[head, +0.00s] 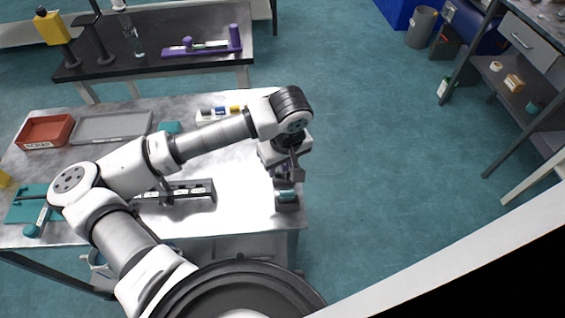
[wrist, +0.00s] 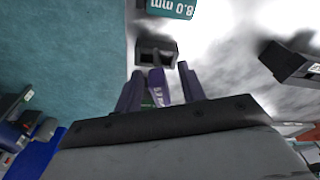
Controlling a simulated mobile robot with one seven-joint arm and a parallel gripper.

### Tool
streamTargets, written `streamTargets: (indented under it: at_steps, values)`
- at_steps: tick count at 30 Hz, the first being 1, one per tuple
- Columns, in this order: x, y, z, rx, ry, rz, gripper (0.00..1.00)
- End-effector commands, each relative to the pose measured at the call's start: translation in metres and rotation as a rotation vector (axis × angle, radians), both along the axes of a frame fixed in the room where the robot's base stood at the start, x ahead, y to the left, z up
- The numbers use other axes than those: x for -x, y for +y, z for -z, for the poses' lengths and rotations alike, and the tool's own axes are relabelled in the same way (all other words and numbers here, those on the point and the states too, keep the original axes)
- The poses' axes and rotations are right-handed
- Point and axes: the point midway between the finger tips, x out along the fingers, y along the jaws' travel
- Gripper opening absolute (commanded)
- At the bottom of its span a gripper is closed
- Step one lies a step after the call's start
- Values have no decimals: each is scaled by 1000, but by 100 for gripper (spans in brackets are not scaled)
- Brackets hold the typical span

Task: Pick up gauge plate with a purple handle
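The gauge plate with a purple handle (wrist: 158,88) is in the middle of the wrist view, with a partly legible label on it. It points toward a dark open block (wrist: 156,52). My gripper (wrist: 160,82) is open, with one finger on each side of the purple handle and narrow gaps visible. In the head view my gripper (head: 285,172) is over the right edge of the steel table (head: 245,215), and the plate is mostly hidden by it. A teal piece marked 8.0 mm (wrist: 172,8) lies beyond the block.
A grey slotted rack (head: 190,192) stands left of my gripper on the table. A red tray (head: 45,131), a grey tray (head: 112,126) and a teal base (head: 28,205) are farther left. A purple fixture (head: 200,49) lies on the back table. Open floor is to the right.

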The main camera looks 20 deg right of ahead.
Motion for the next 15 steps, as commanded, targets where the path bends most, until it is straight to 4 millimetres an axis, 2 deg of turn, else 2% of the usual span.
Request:
streamTargets:
  at_steps: [3, 12, 15]
  values:
    - [0, 0, 0, 0, 0, 0, 39]
    - [0, 0, 0, 0, 0, 0, 0]
    - [0, 0, 0, 0, -1, 0, 0]
